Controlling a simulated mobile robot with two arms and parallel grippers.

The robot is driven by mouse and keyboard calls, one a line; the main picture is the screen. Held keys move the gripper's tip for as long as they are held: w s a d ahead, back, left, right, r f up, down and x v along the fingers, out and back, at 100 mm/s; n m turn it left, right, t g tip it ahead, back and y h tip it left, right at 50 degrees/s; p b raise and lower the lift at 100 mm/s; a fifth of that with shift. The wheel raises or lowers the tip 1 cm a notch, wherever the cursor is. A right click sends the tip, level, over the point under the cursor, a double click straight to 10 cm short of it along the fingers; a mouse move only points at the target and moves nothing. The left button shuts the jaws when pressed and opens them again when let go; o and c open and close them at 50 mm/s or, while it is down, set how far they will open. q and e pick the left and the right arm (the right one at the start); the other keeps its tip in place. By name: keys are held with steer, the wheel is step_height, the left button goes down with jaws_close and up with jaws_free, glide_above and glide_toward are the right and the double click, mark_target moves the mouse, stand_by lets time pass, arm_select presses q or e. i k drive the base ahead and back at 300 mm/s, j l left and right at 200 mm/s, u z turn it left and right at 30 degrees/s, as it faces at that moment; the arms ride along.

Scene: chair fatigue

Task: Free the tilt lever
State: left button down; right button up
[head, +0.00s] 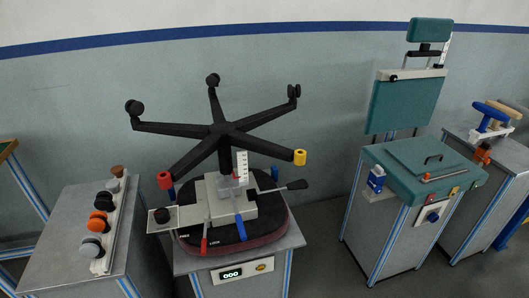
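An upside-down chair base (225,130) with black spokes stands over a pale mechanism block (210,190) on a dark seat (270,228). A black-handled lever (293,185) sticks out to the right of the block. A red-handled part (205,236) and a blue-handled part (240,226) point forward, near lettering that reads LOCK. I cannot tell which is the tilt lever, or what holds it. A white numbered scale (242,166) stands by the column. Neither gripper shows.
The seat's stand (262,270) has a green "000" display. A left bench (70,225) holds a rack of black, orange and grey round parts (100,225). At right stand a teal chair-like rig (415,165) and a bench with blue and cream handles (492,115). Floor shows between the stands.

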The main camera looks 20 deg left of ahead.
mark_target(204, 240)
steer(key=u, duration=1.05)
